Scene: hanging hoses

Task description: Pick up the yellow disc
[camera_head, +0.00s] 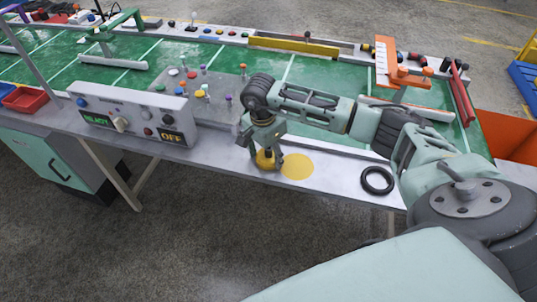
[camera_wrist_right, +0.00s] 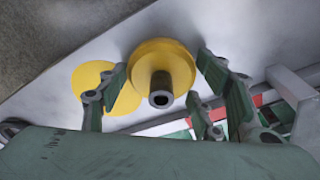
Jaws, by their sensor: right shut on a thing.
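The yellow disc (camera_wrist_right: 163,62) has a short dark hollow stem at its centre. It sits between the fingers of my right gripper (camera_wrist_right: 165,90) in the wrist view. In the head view my right gripper (camera_head: 264,151) points down at the table's front edge, shut on the yellow disc (camera_head: 265,161), which is partly hidden by the fingers. I cannot tell whether the disc touches the table. A flat yellow circle (camera_head: 297,166) lies on the table just right of it, and shows left of the disc in the wrist view (camera_wrist_right: 97,82). My left gripper is not in view.
A black ring (camera_head: 377,180) lies to the right on the front strip. A grey control box (camera_head: 136,119) stands to the left. A grey board with several coloured pegs (camera_head: 210,98) lies behind. An orange bracket (camera_head: 387,62) stands at the back right.

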